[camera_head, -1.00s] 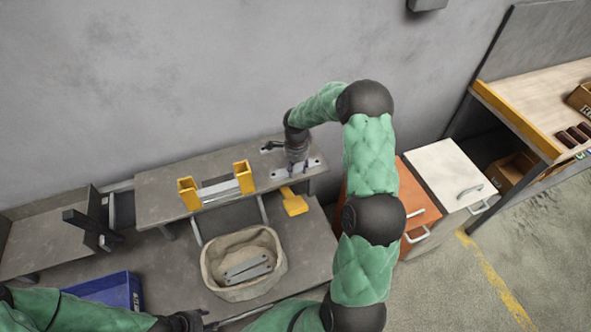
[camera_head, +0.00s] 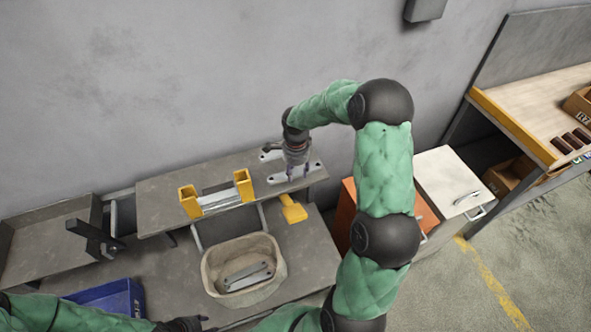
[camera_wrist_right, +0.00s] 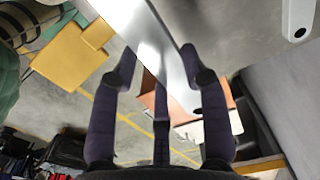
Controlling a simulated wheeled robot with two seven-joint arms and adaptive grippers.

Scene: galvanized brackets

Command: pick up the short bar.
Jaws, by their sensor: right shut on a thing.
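My right gripper (camera_head: 297,176) points down at the right end of the raised shelf. It is shut on a flat grey metal bar (camera_head: 277,179), whose ends show on both sides of the fingers. Another grey bar (camera_head: 268,155) lies just behind, partly hidden by the gripper; a rounded bar end with a hole (camera_wrist_right: 298,22) shows in the wrist view. I cannot tell their lengths apart. My left gripper (camera_head: 190,323) is at the bottom edge, its jaws unclear.
The raised shelf (camera_head: 158,192) carries a yellow-ended holder (camera_head: 190,201) with bars across it. Below are a beige bin (camera_head: 214,271) with bars inside and a blue bin (camera_head: 122,292). Drawer cabinets (camera_head: 437,178) stand right.

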